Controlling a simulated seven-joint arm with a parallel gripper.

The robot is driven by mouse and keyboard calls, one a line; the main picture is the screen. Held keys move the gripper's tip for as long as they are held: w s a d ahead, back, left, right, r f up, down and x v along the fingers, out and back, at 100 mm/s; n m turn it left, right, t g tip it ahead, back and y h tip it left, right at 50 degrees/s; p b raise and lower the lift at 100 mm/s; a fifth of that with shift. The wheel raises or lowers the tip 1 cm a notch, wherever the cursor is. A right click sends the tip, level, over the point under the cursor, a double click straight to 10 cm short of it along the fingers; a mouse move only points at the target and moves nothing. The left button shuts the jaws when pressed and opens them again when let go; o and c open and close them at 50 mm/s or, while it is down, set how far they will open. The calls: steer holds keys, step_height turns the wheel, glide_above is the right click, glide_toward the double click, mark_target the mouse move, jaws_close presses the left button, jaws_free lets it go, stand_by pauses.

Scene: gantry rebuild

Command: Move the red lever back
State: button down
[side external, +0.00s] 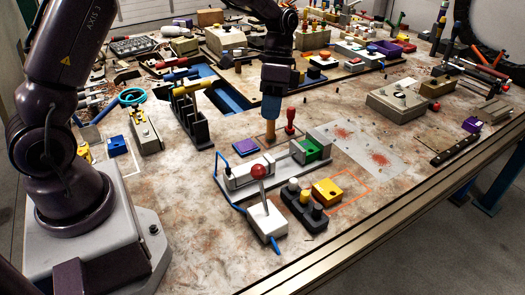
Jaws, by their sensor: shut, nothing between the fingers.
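The red lever is a pale stick with a round red ball (258,171) on top. It rises from a small white box (266,217) near the front middle of the table, with the ball at the box's far side. My gripper (271,112) points down behind the lever, farther from the camera and clearly apart from it. Its fingers look shut and empty. An orange-brown peg (270,131) shows just under the fingertips; I cannot tell whether they touch it.
A red knob (290,115) stands right of my gripper. A dark block with round posts (303,203) and a yellow block (327,191) stand right of the lever. The front table right is clear.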

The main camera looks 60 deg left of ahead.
mark_target(263, 191)
steer(key=s+d+f, duration=0.4)
steer(key=f, duration=0.2)
steer(key=shift+s+d+f, duration=0.15)
steer(key=shift+s+f, duration=0.1)
steer(key=shift+f, duration=0.15)
steer(key=shift+d, duration=0.1)
